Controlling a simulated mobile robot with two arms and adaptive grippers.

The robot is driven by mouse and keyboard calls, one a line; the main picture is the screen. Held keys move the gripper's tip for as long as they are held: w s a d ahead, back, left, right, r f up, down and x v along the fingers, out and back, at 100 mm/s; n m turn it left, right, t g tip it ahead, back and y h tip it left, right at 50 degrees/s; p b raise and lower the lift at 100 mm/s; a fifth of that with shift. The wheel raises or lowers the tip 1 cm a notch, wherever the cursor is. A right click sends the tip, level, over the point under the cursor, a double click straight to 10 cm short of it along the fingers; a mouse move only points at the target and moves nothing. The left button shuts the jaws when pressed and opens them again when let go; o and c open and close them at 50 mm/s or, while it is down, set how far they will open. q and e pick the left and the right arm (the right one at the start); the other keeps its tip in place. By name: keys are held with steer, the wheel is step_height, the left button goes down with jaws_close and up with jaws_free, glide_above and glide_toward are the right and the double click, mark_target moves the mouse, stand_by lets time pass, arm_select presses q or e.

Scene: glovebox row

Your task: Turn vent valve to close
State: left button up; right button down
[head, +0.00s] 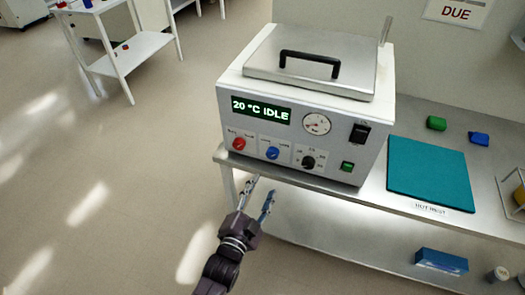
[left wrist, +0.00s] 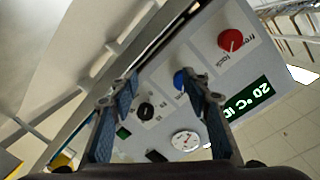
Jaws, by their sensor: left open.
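A white bench unit (head: 303,105) with a metal lid has a front panel with a red knob (head: 239,143), a blue knob (head: 272,153) and a black knob (head: 308,162). The knob labels are too small to read, so I cannot tell which is the vent valve. My left gripper (head: 261,186) is open and empty, in front of and below the panel. In the left wrist view the panel is turned over; the blue knob (left wrist: 180,80) shows near the right finger, the red knob (left wrist: 231,40) lies beyond it, and the black knob (left wrist: 145,111) is between the fingers. My right gripper is out of view.
The panel also has a display (head: 261,108) reading "20 °C IDLE", a gauge (head: 316,124), a black switch (head: 359,133) and a green button (head: 347,166). The steel bench (head: 385,215) has a lower shelf; a teal mat (head: 431,172) lies at right.

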arm_select(q)
steer(key=t, duration=0.1)
glide_toward(272, 156)
steer(key=w, duration=0.2)
steer(key=x, duration=0.3)
steer(key=shift+s+d, duration=0.1)
steer(key=x, duration=0.3)
steer(key=shift+w+d+f+p, duration=0.15)
steer(key=shift+w+d+p, duration=0.05)
steer(key=shift+w+p, duration=0.1)
steer(key=shift+w+d, duration=0.1)
steer(key=shift+w, duration=0.35)
arm_select(e)
steer(key=shift+s+a+r, duration=0.25)
steer(key=shift+r, duration=0.05)
arm_select(q)
steer(key=c, duration=1.2)
steer(key=shift+o, duration=0.2)
